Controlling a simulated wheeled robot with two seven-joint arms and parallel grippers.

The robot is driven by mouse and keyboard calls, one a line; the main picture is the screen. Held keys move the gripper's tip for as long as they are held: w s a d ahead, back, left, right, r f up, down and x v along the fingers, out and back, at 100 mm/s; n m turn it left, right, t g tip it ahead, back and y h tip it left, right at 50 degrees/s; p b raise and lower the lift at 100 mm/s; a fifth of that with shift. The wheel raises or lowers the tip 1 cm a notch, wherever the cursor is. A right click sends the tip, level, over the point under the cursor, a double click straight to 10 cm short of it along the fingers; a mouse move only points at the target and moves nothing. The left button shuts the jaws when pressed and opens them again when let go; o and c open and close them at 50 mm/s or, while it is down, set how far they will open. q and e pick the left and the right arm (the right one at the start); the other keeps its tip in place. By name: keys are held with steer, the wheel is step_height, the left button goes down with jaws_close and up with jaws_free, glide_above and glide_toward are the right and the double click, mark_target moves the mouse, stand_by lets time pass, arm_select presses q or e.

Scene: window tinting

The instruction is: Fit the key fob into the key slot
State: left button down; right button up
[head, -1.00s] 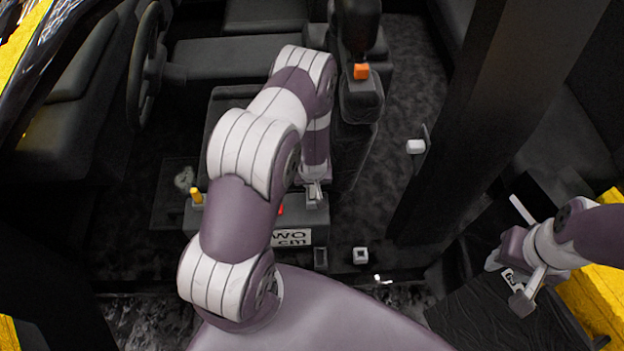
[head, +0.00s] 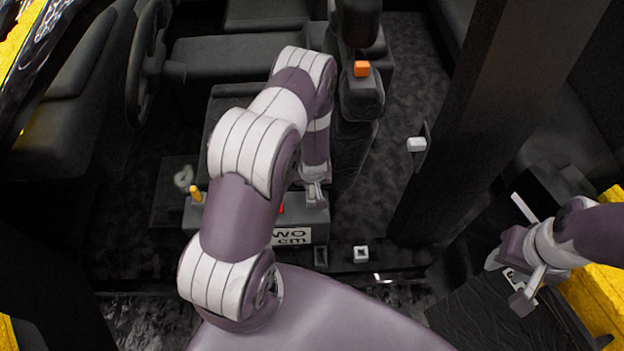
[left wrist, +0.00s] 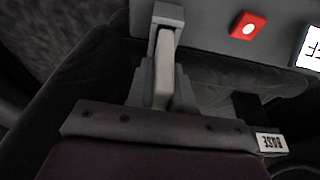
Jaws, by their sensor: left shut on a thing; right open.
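My left gripper (head: 314,192) reaches down to the far right end of the dark control box (head: 312,217). In the left wrist view its fingers (left wrist: 164,50) are shut, with a grey block (left wrist: 168,14) at their tips against the box face. What the fingers grip is mostly hidden; I take it to be the key fob, but cannot make out its outline. The key slot cannot be picked out either. My right gripper (head: 508,284) is open at the right, over a dark surface, with its fingers apart.
A red button (left wrist: 247,26) sits beside the left fingers. A lever column with an orange button (head: 361,69) rises behind. A dark pillar (head: 480,110) stands between my grippers.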

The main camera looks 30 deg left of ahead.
arm_select(q)
steer(key=shift+f+b, duration=0.9)
steer(key=shift+f, duration=0.3)
steer(key=c, duration=0.9)
jaws_free()
steer(key=p+v, duration=0.2)
steer(key=v, duration=1)
steer(key=shift+s+r, duration=0.15)
steer(key=shift+r, duration=0.2)
